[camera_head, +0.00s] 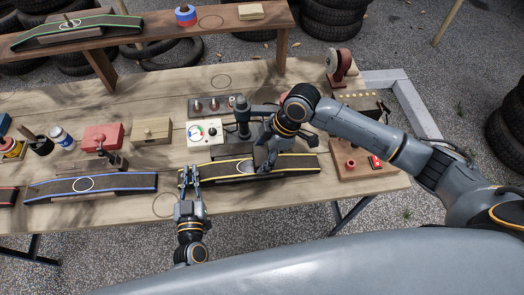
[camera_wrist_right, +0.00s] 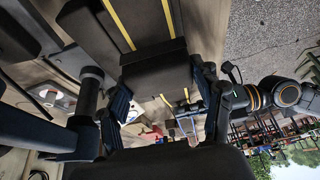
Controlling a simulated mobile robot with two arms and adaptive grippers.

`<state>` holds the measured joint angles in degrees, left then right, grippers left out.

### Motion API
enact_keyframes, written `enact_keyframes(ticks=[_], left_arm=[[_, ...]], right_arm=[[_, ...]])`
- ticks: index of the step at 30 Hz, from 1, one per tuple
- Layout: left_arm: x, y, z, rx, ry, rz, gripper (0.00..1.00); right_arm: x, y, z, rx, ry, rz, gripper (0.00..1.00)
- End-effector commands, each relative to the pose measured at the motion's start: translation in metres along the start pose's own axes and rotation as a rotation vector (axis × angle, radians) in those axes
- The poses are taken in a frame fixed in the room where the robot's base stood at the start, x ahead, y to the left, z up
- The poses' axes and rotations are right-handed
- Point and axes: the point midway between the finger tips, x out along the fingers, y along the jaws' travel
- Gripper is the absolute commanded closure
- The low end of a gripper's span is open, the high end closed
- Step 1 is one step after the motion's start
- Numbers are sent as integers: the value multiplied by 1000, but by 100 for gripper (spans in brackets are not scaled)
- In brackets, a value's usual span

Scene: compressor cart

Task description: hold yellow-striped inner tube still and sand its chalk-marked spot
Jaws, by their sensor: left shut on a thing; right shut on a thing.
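The yellow-striped inner tube (camera_head: 298,164) lies over a low stand near the front edge of the bench. Its white chalk ring (camera_head: 245,166) shows just left of my right gripper. My left gripper (camera_head: 188,176) is shut on the tube's left end. My right gripper (camera_head: 265,163) is above the tube, right of the ring. In the right wrist view, its fingers (camera_wrist_right: 165,105) are shut on a dark block (camera_wrist_right: 155,72), with the yellow-striped tube (camera_wrist_right: 122,18) just beyond it. I cannot tell whether the block touches the tube.
A blue-striped tube (camera_head: 110,182) lies to the left. Behind are a white gauge box (camera_head: 204,133), a wooden box (camera_head: 151,131) and a red box (camera_head: 102,137). A wooden base with a red knob (camera_head: 352,165) stands at right. The bench front between the tubes is clear.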

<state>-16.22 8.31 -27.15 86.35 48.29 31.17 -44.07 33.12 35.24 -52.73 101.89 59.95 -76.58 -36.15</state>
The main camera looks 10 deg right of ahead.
Motion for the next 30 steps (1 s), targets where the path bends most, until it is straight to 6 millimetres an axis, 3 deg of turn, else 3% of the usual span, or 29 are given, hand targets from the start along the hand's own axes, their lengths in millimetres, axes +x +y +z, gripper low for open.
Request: enact_keyframes(ticks=[30], left_arm=[[0,0,1,3,-2,1,100]], right_arm=[[6,0,2,1,-1,-1,60]])
